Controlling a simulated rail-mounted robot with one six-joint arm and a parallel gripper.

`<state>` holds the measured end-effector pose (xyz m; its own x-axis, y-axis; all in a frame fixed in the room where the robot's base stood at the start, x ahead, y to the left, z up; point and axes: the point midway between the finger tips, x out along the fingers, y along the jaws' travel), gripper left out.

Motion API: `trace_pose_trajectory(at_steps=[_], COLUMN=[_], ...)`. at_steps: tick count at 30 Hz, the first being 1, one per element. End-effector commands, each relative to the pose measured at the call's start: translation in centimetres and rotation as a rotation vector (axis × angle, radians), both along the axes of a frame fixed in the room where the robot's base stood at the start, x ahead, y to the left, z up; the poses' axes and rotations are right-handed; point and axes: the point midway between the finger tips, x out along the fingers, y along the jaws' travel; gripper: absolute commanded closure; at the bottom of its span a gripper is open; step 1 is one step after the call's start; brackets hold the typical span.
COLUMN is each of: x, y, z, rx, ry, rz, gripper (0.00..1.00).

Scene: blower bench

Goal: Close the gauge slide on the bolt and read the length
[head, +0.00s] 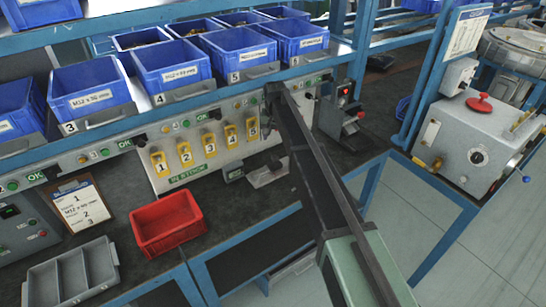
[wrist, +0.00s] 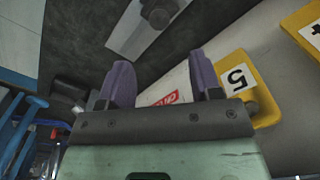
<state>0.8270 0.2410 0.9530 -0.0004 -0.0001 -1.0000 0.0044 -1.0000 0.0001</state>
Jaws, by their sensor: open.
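My gripper (wrist: 158,60) shows in the wrist view with its two purple fingers spread apart and nothing between them. In the head view my arm hides it. Beyond the fingertips in the wrist view is a light grey metal plate (wrist: 128,30) with a dark rounded piece (wrist: 158,14) on it, cut by the top edge; I cannot tell whether this piece is the bolt or the slide. In the head view a small grey metal fixture (head: 264,177), probably the gauge, sits on the bench just left of my arm, partly hidden. No length reading is legible.
Yellow numbered tags (head: 207,145) hang on the panel behind the bench; tag 5 (wrist: 240,80) is close at the gripper's right. A red bin (head: 168,222), a grey divided tray (head: 70,275) and a clipboard (head: 77,207) are at left. Blue bins (head: 180,75) stand above.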

Motion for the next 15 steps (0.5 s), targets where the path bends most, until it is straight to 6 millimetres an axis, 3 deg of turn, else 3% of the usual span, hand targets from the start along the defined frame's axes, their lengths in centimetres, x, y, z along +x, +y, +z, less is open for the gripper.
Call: trace_pose_trajectory(at_steps=[1, 9, 15], x=[0.0, 0.0, 0.0], y=[0.0, -0.1, -0.1], z=[-1.8, -8.1, -9.9], rx=[0.000, 0.000, 0.000], ry=[0.000, 0.000, 0.000], rz=[0.000, 0.001, 0.001], gripper=[0.41, 0.41, 0.41])
